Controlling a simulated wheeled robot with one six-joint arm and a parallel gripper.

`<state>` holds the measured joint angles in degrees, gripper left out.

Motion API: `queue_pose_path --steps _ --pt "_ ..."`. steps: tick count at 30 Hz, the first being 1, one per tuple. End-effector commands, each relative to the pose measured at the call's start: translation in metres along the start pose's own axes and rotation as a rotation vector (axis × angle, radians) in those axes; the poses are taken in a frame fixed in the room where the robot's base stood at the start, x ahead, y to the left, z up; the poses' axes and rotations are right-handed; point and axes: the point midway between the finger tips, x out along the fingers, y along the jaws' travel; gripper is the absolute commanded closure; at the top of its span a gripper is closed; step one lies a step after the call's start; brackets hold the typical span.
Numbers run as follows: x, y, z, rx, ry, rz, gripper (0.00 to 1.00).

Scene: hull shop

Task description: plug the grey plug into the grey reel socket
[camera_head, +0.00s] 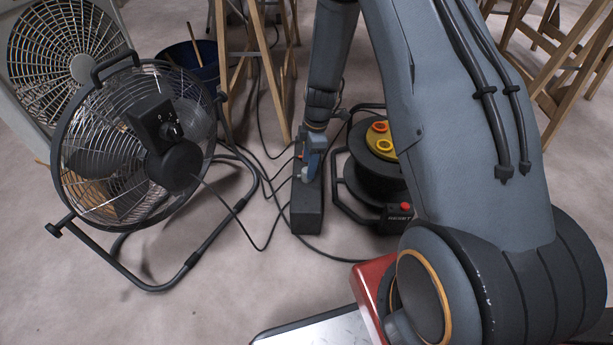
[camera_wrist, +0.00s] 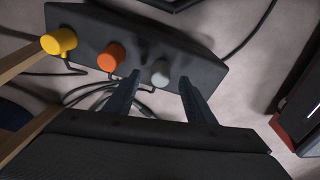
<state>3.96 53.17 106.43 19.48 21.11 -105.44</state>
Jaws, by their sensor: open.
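The grey plug (camera_wrist: 160,72) sits in a black socket box (camera_wrist: 88,22), beside an orange plug (camera_wrist: 111,57) and a yellow plug (camera_wrist: 58,41). My gripper (camera_wrist: 158,80) is open and empty in the wrist view, with its fingertips on either side of the grey plug in the picture; I cannot tell whether they touch it. In the head view my gripper (camera_head: 309,170) is low over the socket box (camera_head: 306,212). The cable reel (camera_head: 366,180) stands just right of it, with an orange and a yellow ring socket on its yellow top (camera_head: 373,139). My arm hides part of the reel, and no grey socket shows.
A floor fan (camera_head: 140,140) on a tube stand is at left, with a larger fan grille (camera_head: 60,65) behind it. Wooden trestle legs (camera_head: 278,70) and a dark blue bucket (camera_head: 190,62) stand behind. Black cables (camera_head: 262,235) cross the floor. The front left floor is clear.

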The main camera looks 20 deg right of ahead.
Motion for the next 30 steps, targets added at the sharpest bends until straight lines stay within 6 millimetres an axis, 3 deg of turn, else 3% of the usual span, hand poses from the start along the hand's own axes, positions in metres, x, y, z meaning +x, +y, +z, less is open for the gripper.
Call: queue_pose_path --steps 8,19,27,30 --pt "0.038 -0.001 -0.003 0.0 0.0 -0.002 0.5" --pt "0.039 -0.001 -0.003 0.0 0.0 -0.001 0.5" --pt "0.039 -0.001 -0.003 0.0 0.0 -0.001 0.92" --pt "0.039 -0.001 -0.003 0.0 0.0 -0.001 0.92"
